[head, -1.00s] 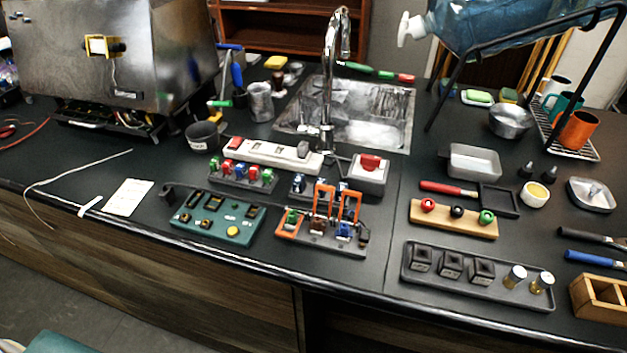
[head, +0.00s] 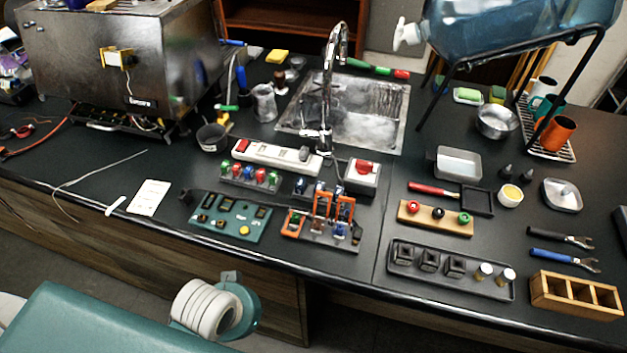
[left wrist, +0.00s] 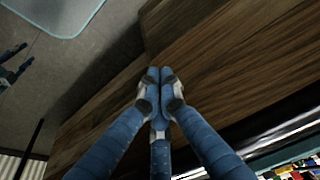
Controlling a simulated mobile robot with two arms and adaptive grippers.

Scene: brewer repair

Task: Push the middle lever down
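A small switch board (head: 330,236) with orange-framed levers sits near the counter's front edge in the head view. The middle lever (head: 322,204) and the right lever (head: 344,208) stand upright; the left lever (head: 293,222) lies low toward the front. In the left wrist view my left gripper (left wrist: 160,80) has its blue fingers drawn together with nothing between them, facing the wooden counter front. It is apart from the levers and out of the head view. At that view's left edge, blue fingers (left wrist: 14,64), apparently my right gripper, are spread and partly cut off.
A teal control panel (head: 230,217) stands left of the switch board. A row of coloured switches (head: 250,175), a white power strip (head: 276,155) and a red-switch box (head: 362,176) lie behind. A black tray (head: 450,272) is to the right. The counter edge in front is bare.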

